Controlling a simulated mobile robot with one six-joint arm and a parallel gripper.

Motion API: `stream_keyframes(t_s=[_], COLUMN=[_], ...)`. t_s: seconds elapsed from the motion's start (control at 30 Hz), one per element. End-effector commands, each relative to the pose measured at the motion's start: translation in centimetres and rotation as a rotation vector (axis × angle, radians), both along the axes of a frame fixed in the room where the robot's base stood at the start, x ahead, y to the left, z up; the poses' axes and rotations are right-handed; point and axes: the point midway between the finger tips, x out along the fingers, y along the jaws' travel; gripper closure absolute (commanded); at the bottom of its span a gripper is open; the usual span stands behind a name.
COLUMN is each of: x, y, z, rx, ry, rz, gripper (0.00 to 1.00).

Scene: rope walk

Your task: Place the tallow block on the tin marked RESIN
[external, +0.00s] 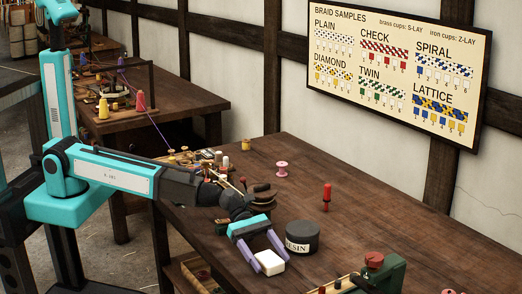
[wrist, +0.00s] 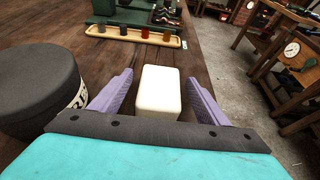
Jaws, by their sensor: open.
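The tallow block (external: 269,262) is a small white block near the front edge of the dark wooden table. In the wrist view the white block (wrist: 159,91) lies between the two purple fingers of my gripper (wrist: 158,94). In the external view my gripper (external: 268,256) is open around the block, with a finger on each side. The wrist view shows a gap on each side of the block. The round dark tin marked RESIN (external: 302,237) stands upright just right of my gripper. Its lid is flat and bare. In the wrist view the tin (wrist: 40,90) is at the left.
A green machine with a red knob (external: 374,262) stands at the table's near right. A wooden tray of several coloured cups (wrist: 133,36) lies beyond the block. A red-handled tool (external: 326,197) and a pink spool (external: 281,169) stand farther back. The middle right of the table is clear.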

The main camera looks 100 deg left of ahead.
Motion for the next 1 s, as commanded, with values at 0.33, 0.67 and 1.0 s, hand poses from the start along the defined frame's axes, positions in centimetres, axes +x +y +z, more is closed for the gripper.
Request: stream_keyframes(t_s=[0.33, 0.67, 1.0], x=[0.25, 0.24, 0.26], y=[-0.32, -0.3, -0.3], z=[-0.16, -0.15, -0.1], rx=[0.0, 0.0, -0.001], ry=[0.0, 0.0, -0.001], rz=[0.0, 0.0, 0.0], gripper=[0.31, 0.35, 0.85])
